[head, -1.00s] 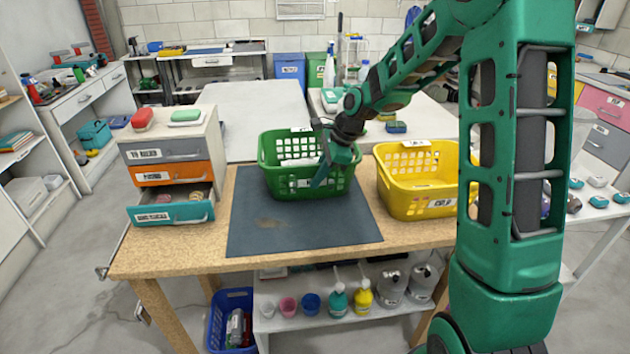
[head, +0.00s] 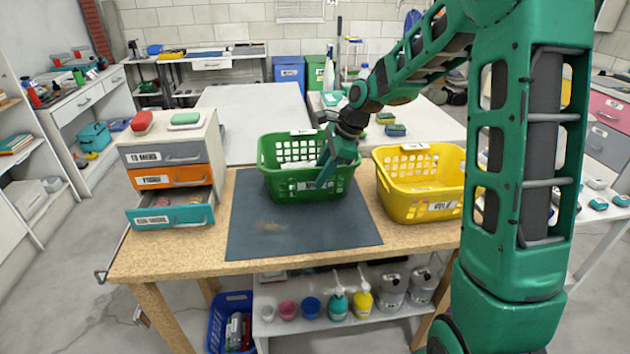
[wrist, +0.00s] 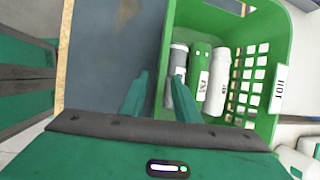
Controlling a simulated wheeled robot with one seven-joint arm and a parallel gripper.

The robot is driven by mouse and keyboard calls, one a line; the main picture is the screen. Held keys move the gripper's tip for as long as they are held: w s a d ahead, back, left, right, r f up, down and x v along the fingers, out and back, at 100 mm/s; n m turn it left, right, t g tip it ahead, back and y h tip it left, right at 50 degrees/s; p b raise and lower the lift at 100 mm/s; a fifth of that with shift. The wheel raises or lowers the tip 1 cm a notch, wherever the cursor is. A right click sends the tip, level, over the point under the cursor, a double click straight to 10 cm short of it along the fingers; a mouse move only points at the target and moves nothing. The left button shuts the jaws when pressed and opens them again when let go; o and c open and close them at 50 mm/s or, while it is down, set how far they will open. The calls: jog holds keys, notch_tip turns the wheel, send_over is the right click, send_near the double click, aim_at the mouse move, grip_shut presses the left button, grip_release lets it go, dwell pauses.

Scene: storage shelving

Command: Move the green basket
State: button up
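The green basket (head: 283,187) stands upright on the dark mat at the back of the wooden table. In the wrist view its green wall (wrist: 278,60) encloses several bottles: a grey one (wrist: 179,62), a green one (wrist: 200,68) and a white one (wrist: 218,80). My gripper (head: 322,180) is at the basket's front right side in the head view. In the wrist view my gripper (wrist: 160,85) is open, its fingers apart, one over the mat and one over the basket's inside, with the rim between them. Whether they touch the wall I cannot tell.
A yellow basket (head: 415,209) stands close to the right. A drawer unit (head: 165,155) with its teal bottom drawer pulled out stands left. The front of the dark mat (head: 300,235) is clear. A pale table (head: 235,110) lies behind.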

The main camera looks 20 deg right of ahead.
jog(key=v, duration=0.7)
jog(key=shift+d+r, duration=0.15)
jog(key=shift+r, duration=0.25)
jog(key=s+d+n+g+h, duration=0.1)
jog(key=s+d+n, duration=0.2)
jog(key=s, duration=0.9)
jog(key=s+d+f+n+g+h, duration=0.1)
jog(key=s+d+n, duration=0.3)
jog(key=s, duration=0.8)
jog(key=s+d+f+n+g+h, duration=0.1)
jog(key=s+d+n, duration=0.3)
jog(key=s, duration=0.9)
jog(key=n, duration=0.2)
jog(key=shift+n+h, duration=0.3)
jog(key=shift+h, duration=0.1)
jog(key=shift+s, duration=0.1)
